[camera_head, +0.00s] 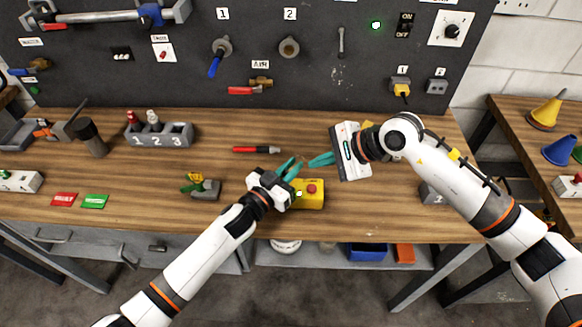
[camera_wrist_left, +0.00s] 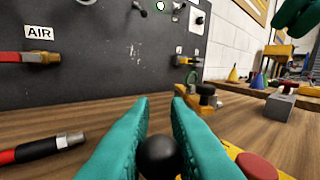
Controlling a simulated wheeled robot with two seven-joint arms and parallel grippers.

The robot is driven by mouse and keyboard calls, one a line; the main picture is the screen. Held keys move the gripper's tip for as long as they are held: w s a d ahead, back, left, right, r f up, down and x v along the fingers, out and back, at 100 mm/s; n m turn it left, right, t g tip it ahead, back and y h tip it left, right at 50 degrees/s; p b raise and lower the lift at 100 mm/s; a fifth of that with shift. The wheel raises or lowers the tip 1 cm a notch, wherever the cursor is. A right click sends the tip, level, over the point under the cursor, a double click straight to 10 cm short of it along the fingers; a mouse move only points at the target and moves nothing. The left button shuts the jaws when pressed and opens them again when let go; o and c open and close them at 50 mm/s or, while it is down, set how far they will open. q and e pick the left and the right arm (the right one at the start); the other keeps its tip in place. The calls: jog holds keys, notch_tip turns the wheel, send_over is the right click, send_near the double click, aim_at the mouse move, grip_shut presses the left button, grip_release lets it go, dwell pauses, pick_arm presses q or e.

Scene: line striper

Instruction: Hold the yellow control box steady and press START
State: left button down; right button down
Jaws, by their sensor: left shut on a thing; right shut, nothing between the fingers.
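The yellow control box (camera_head: 312,203) lies near the front edge of the bench, with a red button (camera_head: 312,188) on top. Its red button (camera_wrist_left: 257,166) also shows at the lower right of the left wrist view. My left gripper (camera_head: 293,166) is at the box's left end and covers part of it. In the left wrist view its teal fingers are shut on a round black knob (camera_wrist_left: 158,157) beside the yellow box. Whether the knob belongs to the box I cannot tell. My right gripper (camera_head: 318,160) is shut and empty, above and behind the box. I cannot make out a START label.
A white-faced panel (camera_head: 352,160) stands right beside my right gripper. A red-and-black pen-like tool (camera_head: 256,150) lies behind my left gripper. A small base with a yellow-green top (camera_head: 204,187) is to the left. A grey numbered block (camera_head: 160,135) stands farther left. Bare bench lies between them.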

pick_arm(q)
jog(key=c, duration=1.3)
grip_release()
